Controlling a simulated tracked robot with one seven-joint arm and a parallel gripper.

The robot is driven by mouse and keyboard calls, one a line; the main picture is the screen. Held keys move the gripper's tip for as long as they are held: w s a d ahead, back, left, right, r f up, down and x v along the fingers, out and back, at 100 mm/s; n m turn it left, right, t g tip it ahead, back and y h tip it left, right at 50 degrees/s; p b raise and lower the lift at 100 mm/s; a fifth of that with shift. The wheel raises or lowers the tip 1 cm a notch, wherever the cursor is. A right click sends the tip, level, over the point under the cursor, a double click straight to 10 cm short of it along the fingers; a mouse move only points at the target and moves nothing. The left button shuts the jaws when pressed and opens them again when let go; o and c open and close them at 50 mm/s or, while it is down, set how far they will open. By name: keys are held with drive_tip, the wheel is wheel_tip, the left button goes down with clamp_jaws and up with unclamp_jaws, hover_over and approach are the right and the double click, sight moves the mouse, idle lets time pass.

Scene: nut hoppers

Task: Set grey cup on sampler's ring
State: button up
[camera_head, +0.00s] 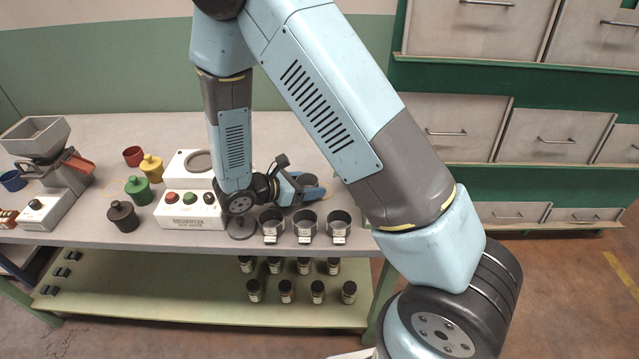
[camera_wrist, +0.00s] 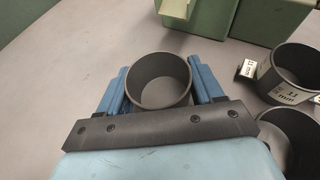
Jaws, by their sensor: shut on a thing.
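The grey cup (camera_wrist: 160,80) is between the blue fingers of my gripper (camera_wrist: 162,74) in the wrist view, its open mouth facing up towards the camera. In the head view the cup (camera_head: 306,180) and my gripper (camera_head: 309,189) are over the table, right of the sampler. I cannot tell whether the cup touches the table. The white sampler (camera_head: 190,211) has red and green buttons on its front. A grey ring (camera_head: 200,161) is on its top, with nothing seen on it. My arm hides the sampler's right side.
Three dark cups with tags (camera_head: 271,226) stand at the table's front edge; two show at the right of the wrist view (camera_wrist: 290,68). Green bins (camera_wrist: 206,14) are beyond the gripper. Left of the sampler are coloured pots (camera_head: 138,190) and a hopper machine (camera_head: 45,165).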

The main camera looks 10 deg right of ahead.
sight(316, 180)
drive_tip(key=d, duration=0.1)
drive_tip(key=w+d, duration=0.1)
drive_tip(key=d, duration=0.2)
drive_tip(key=shift+w+f, duration=0.1)
drive_tip(key=shift+w, duration=0.2)
drive_tip(key=shift+a+f, duration=0.15)
drive_tip(key=shift+f, duration=0.4)
drive_tip(key=o, duration=1)
drive_tip(key=shift+f, duration=0.1)
